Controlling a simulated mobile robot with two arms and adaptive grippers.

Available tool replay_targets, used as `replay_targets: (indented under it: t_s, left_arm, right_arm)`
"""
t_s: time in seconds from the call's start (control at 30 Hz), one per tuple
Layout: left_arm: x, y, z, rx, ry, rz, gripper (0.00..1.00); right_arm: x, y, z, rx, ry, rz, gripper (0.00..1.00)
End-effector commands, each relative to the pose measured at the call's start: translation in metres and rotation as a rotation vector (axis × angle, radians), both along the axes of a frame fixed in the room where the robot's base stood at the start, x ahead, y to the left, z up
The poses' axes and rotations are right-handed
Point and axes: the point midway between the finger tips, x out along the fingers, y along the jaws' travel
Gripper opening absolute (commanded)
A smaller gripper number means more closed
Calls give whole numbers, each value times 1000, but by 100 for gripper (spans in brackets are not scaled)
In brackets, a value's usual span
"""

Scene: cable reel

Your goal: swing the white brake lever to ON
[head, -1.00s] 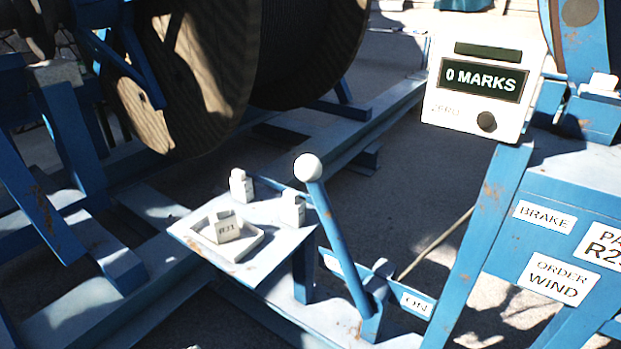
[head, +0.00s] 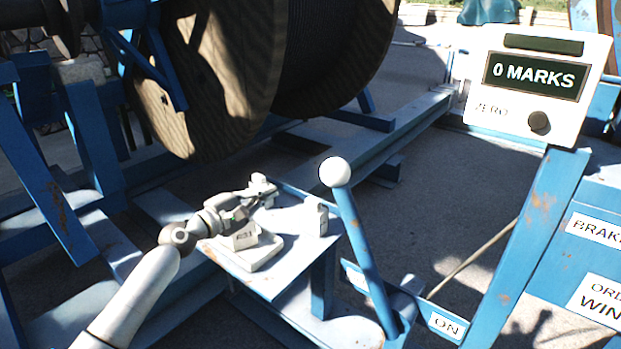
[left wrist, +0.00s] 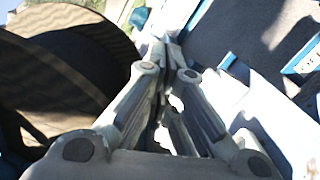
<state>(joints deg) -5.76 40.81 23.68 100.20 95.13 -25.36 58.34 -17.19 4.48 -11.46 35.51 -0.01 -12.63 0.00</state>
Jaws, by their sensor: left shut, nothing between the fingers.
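The brake lever is a blue bar (head: 362,250) with a white ball knob (head: 335,172) on top, leaning up and to the left from its pivot in the head view. A white ON label (head: 446,325) sits to the right of the lever's foot. My left gripper (head: 268,190) is over the small blue shelf, left of the knob and apart from it. In the left wrist view its fingers (left wrist: 172,42) are together with nothing seen between them. My right gripper is not in view.
A white tray (head: 270,247) with a block marked R21 (head: 245,238) is on the shelf beneath my left arm. Another small white block (head: 316,218) stands between gripper and lever. The counter box (head: 540,85) reads 0 MARKS. A large cable reel (head: 225,85) stands behind.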

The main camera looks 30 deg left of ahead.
Motion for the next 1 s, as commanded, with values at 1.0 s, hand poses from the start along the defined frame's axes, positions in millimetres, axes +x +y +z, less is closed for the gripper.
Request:
replay_targets:
  t_s: [1.0]
  left_arm:
    - [101,-29,11,4,4,0,0]
  right_arm:
    - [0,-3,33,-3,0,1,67]
